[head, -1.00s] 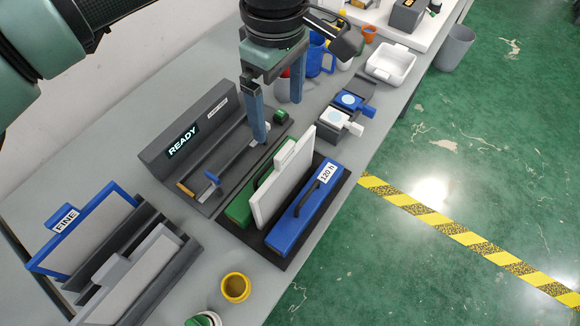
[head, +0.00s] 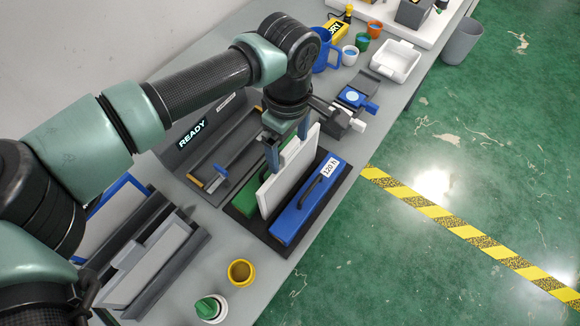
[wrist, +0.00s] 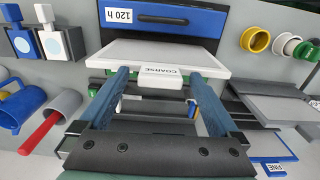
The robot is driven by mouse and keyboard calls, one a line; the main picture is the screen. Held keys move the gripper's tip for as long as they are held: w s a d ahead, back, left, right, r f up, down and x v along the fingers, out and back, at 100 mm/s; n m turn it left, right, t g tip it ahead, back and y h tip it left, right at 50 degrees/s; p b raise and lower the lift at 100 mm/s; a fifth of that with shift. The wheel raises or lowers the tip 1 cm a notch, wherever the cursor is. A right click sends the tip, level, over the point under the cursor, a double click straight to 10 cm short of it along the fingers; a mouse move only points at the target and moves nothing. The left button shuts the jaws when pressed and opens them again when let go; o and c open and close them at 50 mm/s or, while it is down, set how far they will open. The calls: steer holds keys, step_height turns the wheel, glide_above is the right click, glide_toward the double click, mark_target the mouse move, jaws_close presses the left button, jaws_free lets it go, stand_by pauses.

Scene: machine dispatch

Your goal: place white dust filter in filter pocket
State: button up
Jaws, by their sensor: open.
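The white dust filter (head: 288,178) stands upright on a black base (head: 262,236), between a green block (head: 243,203) and a blue block (head: 305,204) marked "120 h". In the wrist view the filter (wrist: 165,54) has a tab marked "COARSE" (wrist: 160,77). The slot under it, seemingly the filter pocket, is hidden by the filter and blocks, so I cannot tell how deep it sits. My gripper (head: 288,148) is open above the filter's top edge. In the wrist view its fingers are spread on either side of the tab, apart from it.
A grey unit with a "READY" display (head: 192,134) stands behind. A rack at lower left holds a grey panel (head: 145,265) and a blue-framed panel (head: 112,215). A yellow cup (head: 241,272) and a green-and-white container (head: 210,308) stand in front. A white tray (head: 396,60) is beyond.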

jaws_close()
stand_by(0.4)
steer(key=shift+r, duration=0.1)
